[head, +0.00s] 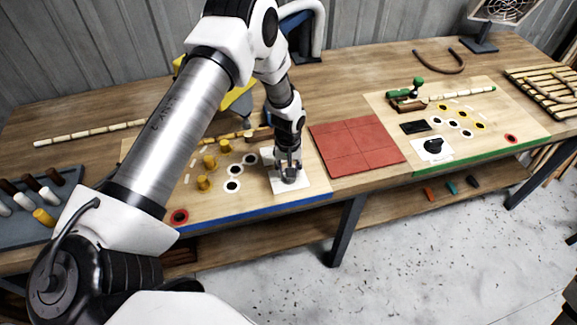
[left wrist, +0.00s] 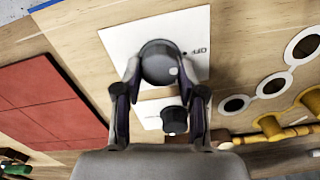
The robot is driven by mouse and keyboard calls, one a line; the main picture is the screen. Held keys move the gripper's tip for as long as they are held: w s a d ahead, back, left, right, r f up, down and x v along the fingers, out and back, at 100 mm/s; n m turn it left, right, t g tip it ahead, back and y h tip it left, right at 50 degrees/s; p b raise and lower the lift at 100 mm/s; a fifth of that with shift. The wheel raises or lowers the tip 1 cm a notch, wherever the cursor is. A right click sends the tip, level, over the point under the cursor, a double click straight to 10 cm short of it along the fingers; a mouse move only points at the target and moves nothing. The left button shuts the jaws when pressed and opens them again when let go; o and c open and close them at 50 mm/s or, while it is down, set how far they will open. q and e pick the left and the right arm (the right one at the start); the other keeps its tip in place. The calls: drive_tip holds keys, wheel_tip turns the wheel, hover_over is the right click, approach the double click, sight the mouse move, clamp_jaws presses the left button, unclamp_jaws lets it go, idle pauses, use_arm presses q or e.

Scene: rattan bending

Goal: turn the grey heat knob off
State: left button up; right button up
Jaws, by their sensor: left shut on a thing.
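The grey heat knob (left wrist: 160,62) is a round dark grey dial on a white plate (left wrist: 120,42) in the left wrist view. A white dot on the knob sits near, but not in line with, a black dot beside the plate's OFF label (left wrist: 199,50). My left gripper (head: 289,176) points down over the white plate (head: 277,187) in the head view and is shut on the knob, a finger on either side. A smaller black knob (left wrist: 174,121) on another white plate shows between the fingers. My right gripper is out of view.
A red tiled mat (head: 355,147) lies right of the gripper. The right board holds a black knob (head: 433,146) on a white plate. Yellow pegs (head: 204,183) and white-ringed holes (head: 233,185) stand just left. A blue strip (head: 262,210) edges the left board.

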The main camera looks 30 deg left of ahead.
use_arm(q)
drive_tip(key=shift+s+f, duration=0.15)
drive_tip(key=shift+s, duration=0.05)
drive_tip(key=o, duration=1.1)
drive_tip(key=shift+o, duration=0.2)
drive_tip(key=shift+w, duration=0.15)
wheel_tip(320, 180, up, 12)
drive_tip(key=shift+w, duration=0.1)
